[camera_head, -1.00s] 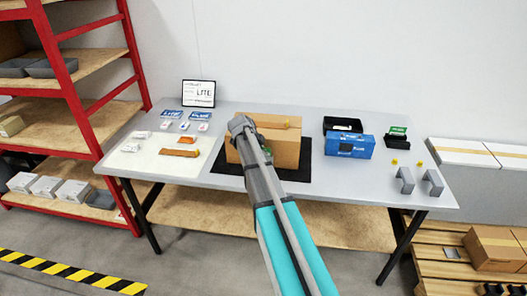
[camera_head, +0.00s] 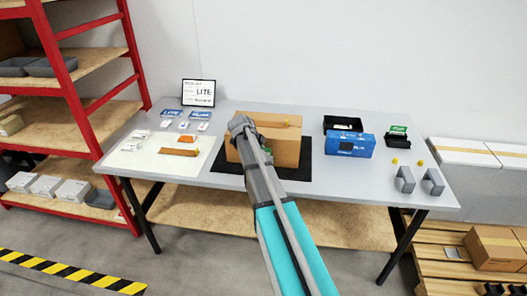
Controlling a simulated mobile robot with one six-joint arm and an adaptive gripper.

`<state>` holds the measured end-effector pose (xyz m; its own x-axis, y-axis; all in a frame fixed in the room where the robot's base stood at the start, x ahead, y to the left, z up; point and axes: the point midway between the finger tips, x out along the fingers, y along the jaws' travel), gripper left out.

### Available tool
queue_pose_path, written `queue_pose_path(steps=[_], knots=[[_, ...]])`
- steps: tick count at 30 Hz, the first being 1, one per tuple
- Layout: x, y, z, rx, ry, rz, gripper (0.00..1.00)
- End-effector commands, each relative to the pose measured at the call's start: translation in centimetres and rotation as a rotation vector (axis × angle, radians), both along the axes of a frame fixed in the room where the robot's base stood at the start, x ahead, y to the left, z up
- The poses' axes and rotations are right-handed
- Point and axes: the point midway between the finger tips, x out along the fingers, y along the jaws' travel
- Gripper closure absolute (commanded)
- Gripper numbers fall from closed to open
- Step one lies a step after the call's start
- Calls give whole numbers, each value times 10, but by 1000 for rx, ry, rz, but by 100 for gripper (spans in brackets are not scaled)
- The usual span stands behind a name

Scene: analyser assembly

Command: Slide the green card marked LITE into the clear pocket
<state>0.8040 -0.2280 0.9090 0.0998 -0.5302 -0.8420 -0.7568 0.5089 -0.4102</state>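A small green card (camera_head: 398,128) stands in a black holder (camera_head: 396,139) at the right back of the table; I cannot read its print at this size. My arm reaches up from the bottom over the cardboard box (camera_head: 284,148) in the middle of the table. The end of the arm (camera_head: 241,124) is at the box's upper left edge. The fingers of my gripper cannot be made out, so I cannot tell whether they hold anything. I cannot pick out a clear pocket; part of the box front is hidden behind my arm.
The box stands on a black mat (camera_head: 302,172). Right of it are a black tray (camera_head: 342,123), a blue box (camera_head: 349,146) and two grey brackets (camera_head: 405,180). A white mat (camera_head: 147,163) with small parts, blue cards and a framed LITE sign (camera_head: 198,92) are left.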

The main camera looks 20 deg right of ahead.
Motion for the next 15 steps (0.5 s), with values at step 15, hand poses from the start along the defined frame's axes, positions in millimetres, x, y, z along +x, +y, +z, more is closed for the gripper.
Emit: queue_pose_path(steps=[15], knots=[[0,-1,0,-1,-1,0,51]])
